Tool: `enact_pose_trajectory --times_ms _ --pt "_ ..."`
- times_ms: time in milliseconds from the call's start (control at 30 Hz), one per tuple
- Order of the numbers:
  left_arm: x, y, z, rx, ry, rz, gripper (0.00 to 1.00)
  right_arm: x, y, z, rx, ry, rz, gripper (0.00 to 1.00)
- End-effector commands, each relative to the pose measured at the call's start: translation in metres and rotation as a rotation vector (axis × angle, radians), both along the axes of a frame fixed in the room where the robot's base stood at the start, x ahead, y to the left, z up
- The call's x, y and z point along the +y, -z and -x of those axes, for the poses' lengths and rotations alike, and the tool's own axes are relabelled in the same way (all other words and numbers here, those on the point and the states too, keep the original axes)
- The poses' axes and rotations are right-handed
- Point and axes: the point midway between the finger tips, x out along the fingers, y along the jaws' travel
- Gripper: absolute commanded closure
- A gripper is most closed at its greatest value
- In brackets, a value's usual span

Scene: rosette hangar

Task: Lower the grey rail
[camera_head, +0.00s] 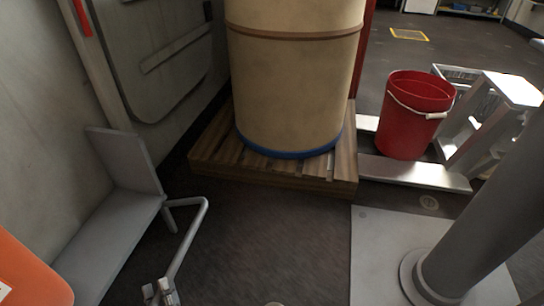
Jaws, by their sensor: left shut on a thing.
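The grey rail (190,236) is a bent tube at the lower left. Its far end meets the front edge of a grey seat-like bracket (108,236), and its long part runs down toward the bottom edge of the head view. My left gripper (161,291) is at the near end of the rail, shut on it. Only its fingertips show at the bottom edge, and the rest of the gripper is out of frame. The rail stands out from the bracket above the dark floor. My right gripper is not in view.
A large tan drum (292,95) stands on a wooden pallet (275,178) ahead. A red bucket (405,125) stands to the right beside a white frame (480,120). An orange object (30,275) fills the lower left corner. Dark floor (270,240) is clear beside the rail.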

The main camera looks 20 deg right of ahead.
Motion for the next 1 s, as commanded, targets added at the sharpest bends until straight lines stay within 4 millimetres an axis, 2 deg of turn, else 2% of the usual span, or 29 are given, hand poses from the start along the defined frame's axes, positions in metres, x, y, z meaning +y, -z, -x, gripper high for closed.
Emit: enact_pose_trajectory --times_ms 500,1000 --pt "-0.006 0.03 0.003 -0.108 -0.004 -0.13 1.0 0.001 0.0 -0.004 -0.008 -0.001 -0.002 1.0" --pt "-0.006 0.037 0.004 -0.136 -0.005 -0.161 1.0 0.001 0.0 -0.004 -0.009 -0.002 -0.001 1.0"
